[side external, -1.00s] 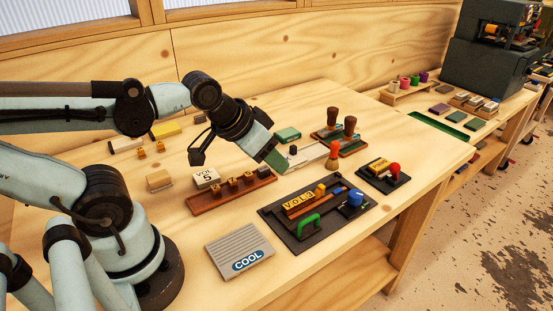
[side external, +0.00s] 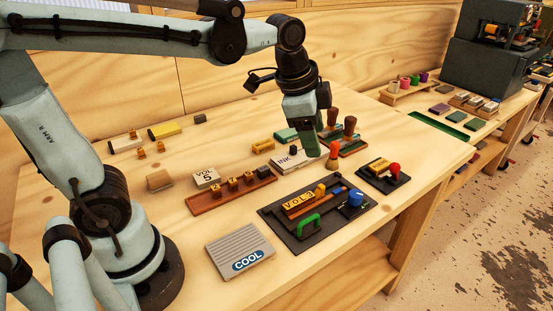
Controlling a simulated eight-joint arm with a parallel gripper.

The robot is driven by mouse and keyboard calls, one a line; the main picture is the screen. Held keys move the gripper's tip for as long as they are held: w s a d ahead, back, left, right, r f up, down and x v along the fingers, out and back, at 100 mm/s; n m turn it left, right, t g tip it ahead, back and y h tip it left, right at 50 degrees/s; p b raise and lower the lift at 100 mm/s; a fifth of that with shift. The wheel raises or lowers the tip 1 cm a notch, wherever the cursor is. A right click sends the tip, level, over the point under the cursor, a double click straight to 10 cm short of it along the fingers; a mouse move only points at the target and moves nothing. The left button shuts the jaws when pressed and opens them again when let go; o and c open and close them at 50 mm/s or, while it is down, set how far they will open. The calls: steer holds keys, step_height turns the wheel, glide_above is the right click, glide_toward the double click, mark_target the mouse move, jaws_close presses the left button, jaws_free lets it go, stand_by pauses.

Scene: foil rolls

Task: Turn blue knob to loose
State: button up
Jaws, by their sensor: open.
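The blue knob (side external: 355,198) sits at the right end of a dark panel (side external: 283,238). The panel also bears a yellow plate reading "VOL" (side external: 298,201), a small yellow piece, an orange bar, a blue bar and a green handle (side external: 308,225). Any marking for loose is too small to read. My gripper (side external: 312,150) points down above the table, behind and to the left of the knob and well apart from it. It is open, though its fingers overlap in this view, and I see nothing held in it.
An orange-red peg-like piece (side external: 333,156) stands close to my gripper. Brown-handled stamps (side external: 349,128) stand behind it. A grey "COOL" block (side external: 239,250) lies in front left.

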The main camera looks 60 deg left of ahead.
mark_target(356, 193)
steer(key=w+d+f+m+g, duration=0.35)
steer(key=w+d+m, duration=0.25)
steer(key=w+m, duration=0.4)
steer(key=shift+m+g, duration=0.25)
steer(key=shift+m, duration=0.55)
steer(key=f, duration=1.1)
steer(key=shift+s+f, duration=0.15)
steer(key=shift+s, duration=0.25)
steer(key=c, duration=1)
steer(key=shift+c, duration=0.2)
